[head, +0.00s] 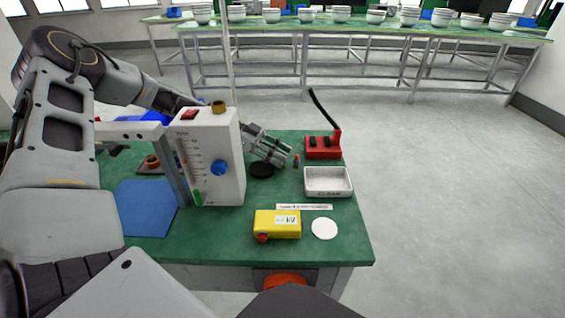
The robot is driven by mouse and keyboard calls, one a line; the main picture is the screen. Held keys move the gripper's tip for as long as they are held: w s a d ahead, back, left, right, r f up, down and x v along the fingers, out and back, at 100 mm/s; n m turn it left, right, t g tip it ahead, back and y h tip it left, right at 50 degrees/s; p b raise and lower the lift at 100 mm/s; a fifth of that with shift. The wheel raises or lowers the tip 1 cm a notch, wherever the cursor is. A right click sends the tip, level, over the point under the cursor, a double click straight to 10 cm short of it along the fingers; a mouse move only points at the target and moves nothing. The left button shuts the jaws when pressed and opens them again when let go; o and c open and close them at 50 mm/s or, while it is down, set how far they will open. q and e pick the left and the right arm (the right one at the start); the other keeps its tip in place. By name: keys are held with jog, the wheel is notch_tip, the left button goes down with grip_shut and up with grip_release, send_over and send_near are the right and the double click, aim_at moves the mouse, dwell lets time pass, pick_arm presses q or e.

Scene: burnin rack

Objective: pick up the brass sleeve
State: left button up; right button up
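A small brass-coloured cylinder, which looks like the brass sleeve (218,107), stands on top of a white instrument box (222,150) with a scale, a red switch and a blue knob. My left arm comes in from the left and passes behind this box. My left gripper (284,156) shows to the right of the box, low over the green table (340,235), apart from the sleeve. Its fingers are small and seen from the side, so whether they are open or shut is unclear. My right gripper is not in view.
Near the gripper are a black disc (262,169), a small red-and-blue piece (296,160) and a red block with a black lever (322,146). A white tray (328,194), yellow box (277,225), white disc (324,229) and blue mat (146,208) lie nearer. A copper ring (152,162) sits left.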

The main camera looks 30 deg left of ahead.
pick_arm(q)
jog(key=c, duration=0.5)
jog(key=shift+r, duration=0.2)
jog(key=shift+r+p, duration=0.3)
jog(key=shift+r, duration=0.65)
notch_tip(320, 180, up, 5)
jog(key=p, duration=0.1)
jog(key=shift+s+a+f+p, duration=0.15)
jog(key=shift+s+a, duration=0.55)
jog(key=shift+a, duration=2.25)
jog(key=shift+s+a+r+p, duration=0.1)
jog(key=shift+s+a+p, duration=0.4)
jog(key=shift+a, duration=2.4)
jog(key=shift+s+a+f, duration=0.1)
jog(key=shift+s+a, duration=0.75)
jog(key=shift+a, duration=2.1)
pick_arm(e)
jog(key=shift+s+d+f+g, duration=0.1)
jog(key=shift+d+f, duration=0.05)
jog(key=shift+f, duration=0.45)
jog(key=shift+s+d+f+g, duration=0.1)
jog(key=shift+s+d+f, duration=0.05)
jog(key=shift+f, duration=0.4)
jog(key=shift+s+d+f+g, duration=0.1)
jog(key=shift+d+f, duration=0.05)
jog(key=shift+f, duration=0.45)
